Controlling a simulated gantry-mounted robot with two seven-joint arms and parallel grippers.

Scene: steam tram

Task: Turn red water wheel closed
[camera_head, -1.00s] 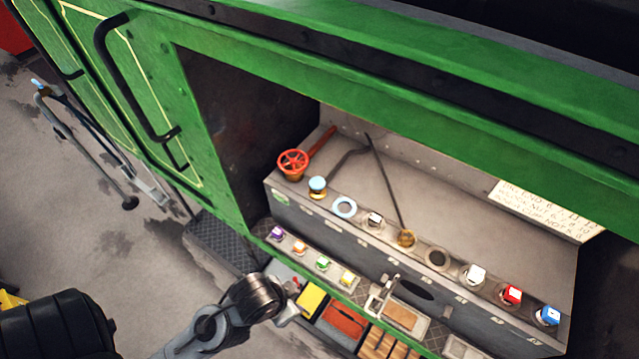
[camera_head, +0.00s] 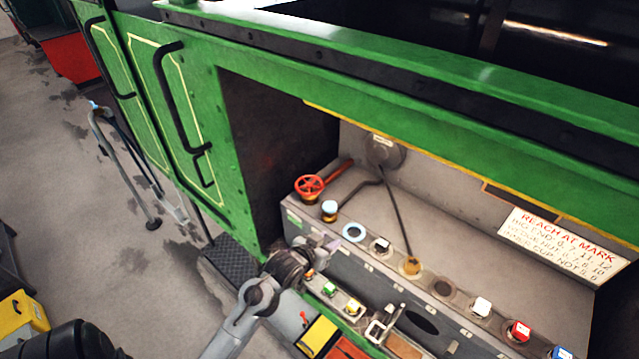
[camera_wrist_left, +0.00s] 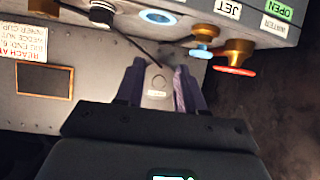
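The red water wheel (camera_head: 309,187) sits at the left end of the ledge inside the green tram's opening, with a red pipe behind it. In the left wrist view the red wheel (camera_wrist_left: 235,70) is at the upper right, on a brass valve body near labels reading WATER and OPEN. My left gripper (camera_head: 318,243) is in front of the ledge, below the wheel and apart from it. In the left wrist view its fingers (camera_wrist_left: 160,88) are spread with nothing between them. My right gripper is not in view.
A light-blue-topped brass valve (camera_head: 329,208) stands beside the wheel. A blue ring (camera_head: 354,232) and several coloured caps line the ledge. The green frame (camera_head: 240,165) bounds the opening at left. A yellow block (camera_head: 318,335) lies in the tray below.

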